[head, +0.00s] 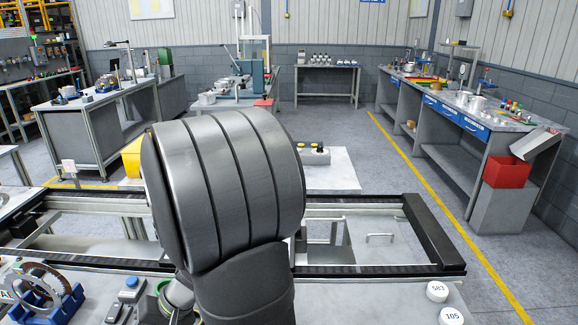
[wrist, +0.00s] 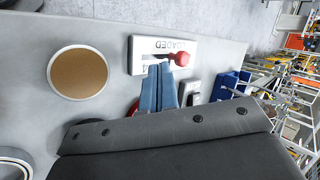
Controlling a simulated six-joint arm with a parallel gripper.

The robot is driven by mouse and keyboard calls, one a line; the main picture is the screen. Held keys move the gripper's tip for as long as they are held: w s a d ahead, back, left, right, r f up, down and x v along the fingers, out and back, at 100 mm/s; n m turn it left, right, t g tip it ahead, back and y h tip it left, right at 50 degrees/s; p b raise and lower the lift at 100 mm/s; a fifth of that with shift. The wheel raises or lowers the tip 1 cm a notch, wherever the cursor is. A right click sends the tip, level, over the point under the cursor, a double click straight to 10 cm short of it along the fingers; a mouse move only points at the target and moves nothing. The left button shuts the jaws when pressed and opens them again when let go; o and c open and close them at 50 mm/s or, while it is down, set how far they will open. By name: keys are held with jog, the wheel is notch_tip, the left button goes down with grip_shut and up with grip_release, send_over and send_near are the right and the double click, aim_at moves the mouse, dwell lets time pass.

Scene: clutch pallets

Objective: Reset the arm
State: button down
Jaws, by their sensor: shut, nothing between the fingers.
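My gripper (wrist: 160,70) shows in the wrist view as two blue-grey fingers held together, with nothing between them. Its tips lie in front of a white plate (wrist: 192,46) marked LOADED, which appears upside down, with a dark slot and a red knob (wrist: 182,59). The tips overlap the plate's lower edge in the picture; I cannot tell if they touch it. The knob is just right of the tips. In the head view my own dark arm fills the middle, and the gripper is hidden.
A round brown-faced disc or opening (wrist: 77,72) lies left of the fingers, and a blue part (wrist: 228,85) right. In the head view, white caps (head: 437,291) sit at the bench's front right. A black-railed conveyor frame (head: 430,232) crosses behind my arm. Workbenches line the room.

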jog(key=d, duration=0.1)
jog(key=w+d, duration=0.1)
jog(key=d, duration=0.1)
jog(key=shift+w+d+r, duration=0.2)
jog(key=shift+w+r, duration=0.1)
jog(key=v, duration=1.1)
jog(key=w+d+f+n+t+h, duration=0.2)
jog(key=w+d+n+h, duration=0.3)
jog(key=n, duration=0.7)
jog(key=shift+d+f+t+h, duration=0.4)
jog(key=shift+d+h, duration=1)
jog(key=shift+d, duration=0.7)
jog(key=s+a+r+m+g+y, duration=0.2)
jog(key=s+a+m+y, duration=0.3)
jog(key=m, duration=0.7)
jog(key=shift+s+a+g+y, duration=0.15)
jog(key=shift+a+g+y, duration=0.25)
jog(key=shift+a+y, duration=1.45)
jog(key=shift+a+h, duration=0.4)
jog(key=shift+h, duration=0.05)
